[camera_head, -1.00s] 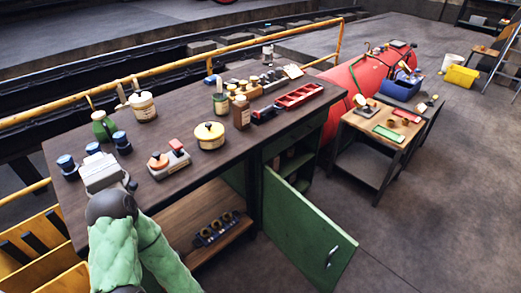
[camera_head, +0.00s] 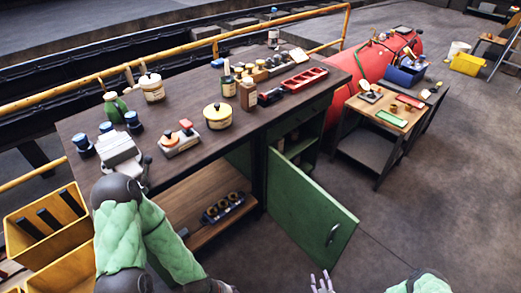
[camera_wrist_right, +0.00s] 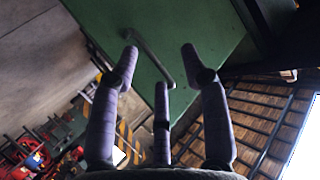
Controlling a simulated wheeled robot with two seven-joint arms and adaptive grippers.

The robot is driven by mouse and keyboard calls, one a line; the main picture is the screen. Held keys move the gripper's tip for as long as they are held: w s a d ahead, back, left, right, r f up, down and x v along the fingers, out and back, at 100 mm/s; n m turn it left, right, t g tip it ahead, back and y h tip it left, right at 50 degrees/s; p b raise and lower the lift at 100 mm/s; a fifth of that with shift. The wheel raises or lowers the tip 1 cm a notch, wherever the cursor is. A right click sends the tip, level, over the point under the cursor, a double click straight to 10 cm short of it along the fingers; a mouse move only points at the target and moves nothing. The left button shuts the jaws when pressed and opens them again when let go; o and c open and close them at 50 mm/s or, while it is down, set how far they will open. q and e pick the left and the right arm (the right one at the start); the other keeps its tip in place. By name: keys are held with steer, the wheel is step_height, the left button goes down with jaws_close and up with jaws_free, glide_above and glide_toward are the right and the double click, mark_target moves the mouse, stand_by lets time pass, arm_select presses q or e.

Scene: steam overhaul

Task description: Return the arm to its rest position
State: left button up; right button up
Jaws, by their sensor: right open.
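My right gripper (camera_head: 322,283) shows at the bottom edge of the head view, its pale fingers spread and empty. It appears just below the handle of the open green cabinet door (camera_head: 305,212). In the right wrist view its purple fingers (camera_wrist_right: 160,85) are apart, with the door handle (camera_wrist_right: 150,57) beyond them; I see no grip on it. The sleeve of my right arm (camera_head: 420,284) shows at the bottom right. My left arm (camera_head: 120,240) is bent at the left, its elbow in front of the workbench; its gripper is out of view.
The workbench (camera_head: 85,122) carries jars, bottles, a grey vise-like block (camera_head: 118,150) and a red tray (camera_head: 305,79). Yellow bins (camera_head: 45,228) stand at the left. A small table (camera_head: 385,102) stands at the right. The floor right of the door is clear.

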steer(key=a+r+g+y+p, duration=0.1)
steer(key=a+r+g+y, duration=0.15)
steer(key=a+g, duration=0.4)
steer(key=s+a+r+g+y, duration=0.1)
steer(key=s+a+r+g, duration=0.5)
steer(key=s, duration=0.4)
steer(key=shift+a+r+m+p, duration=0.4)
steer(key=shift+a+r, duration=0.25)
steer(key=shift+a, duration=0.2)
